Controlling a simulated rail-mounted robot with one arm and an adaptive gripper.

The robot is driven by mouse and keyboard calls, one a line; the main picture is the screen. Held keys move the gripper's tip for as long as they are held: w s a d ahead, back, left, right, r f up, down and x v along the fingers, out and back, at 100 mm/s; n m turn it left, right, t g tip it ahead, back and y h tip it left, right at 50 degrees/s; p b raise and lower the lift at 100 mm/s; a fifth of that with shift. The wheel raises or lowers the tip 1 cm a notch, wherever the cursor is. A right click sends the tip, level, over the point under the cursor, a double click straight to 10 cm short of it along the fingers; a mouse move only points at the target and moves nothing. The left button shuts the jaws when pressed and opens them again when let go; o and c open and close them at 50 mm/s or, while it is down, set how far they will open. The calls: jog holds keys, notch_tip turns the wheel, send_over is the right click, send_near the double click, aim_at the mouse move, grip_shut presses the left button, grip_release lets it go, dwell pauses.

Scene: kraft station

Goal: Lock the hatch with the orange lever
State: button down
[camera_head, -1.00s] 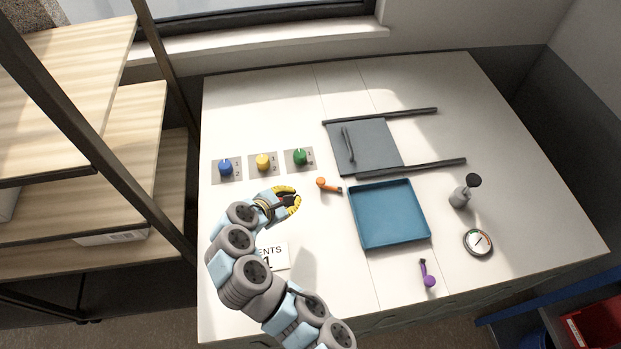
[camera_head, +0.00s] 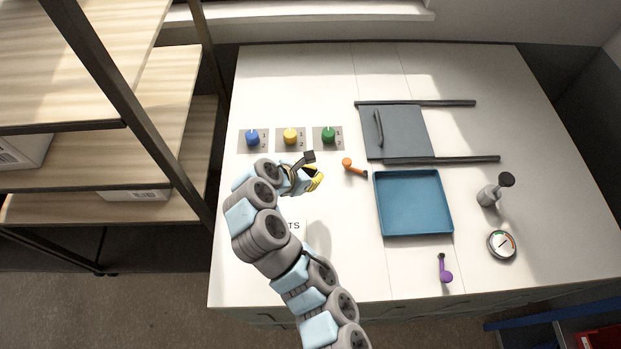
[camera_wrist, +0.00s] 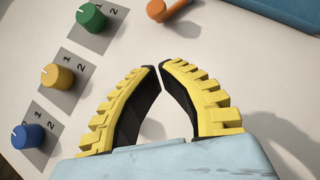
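The orange lever (camera_head: 348,163) sits on the white worktop, its round end at upper left and its dark tip pointing right and slightly down, close to the blue tray's top left corner. It also shows at the top of the wrist view (camera_wrist: 158,9), partly cut off. The likely hatch is a grey panel (camera_head: 408,130) with a dark handle, between two dark rails, at their left end. My gripper (camera_head: 318,172) is over the worktop, left of and slightly below the lever, apart from it. In the wrist view its yellow fingertips (camera_wrist: 160,66) meet or nearly meet, with nothing between them.
Blue (camera_head: 252,138), yellow (camera_head: 290,136) and green (camera_head: 328,135) knobs lie above my gripper. A blue tray (camera_head: 413,234) is right of the lever. Shelves (camera_head: 110,165) border the left.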

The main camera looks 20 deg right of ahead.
jog(key=shift+b+x, duration=0.75)
jog(key=shift+x, duration=0.05)
jog(key=shift+w+d+f, duration=0.1)
jog(key=shift+d+f, duration=0.05)
jog(key=x, duration=0.2)
jog(key=p+x, duration=0.1)
jog(key=r+p+x, duration=0.1)
jog(key=x, duration=0.1)
jog(key=shift+w+d+f, duration=0.3)
jog(key=shift+d, duration=0.35)
jog(key=shift+w+d+f+p, duration=0.15)
jog(key=shift+w+d, duration=0.1)
jog(key=shift+d, duration=0.2)
jog(key=shift+w+d+f+p, duration=0.15)
jog(key=shift+w+d, duration=0.05)
jog(key=shift+d, duration=0.3)
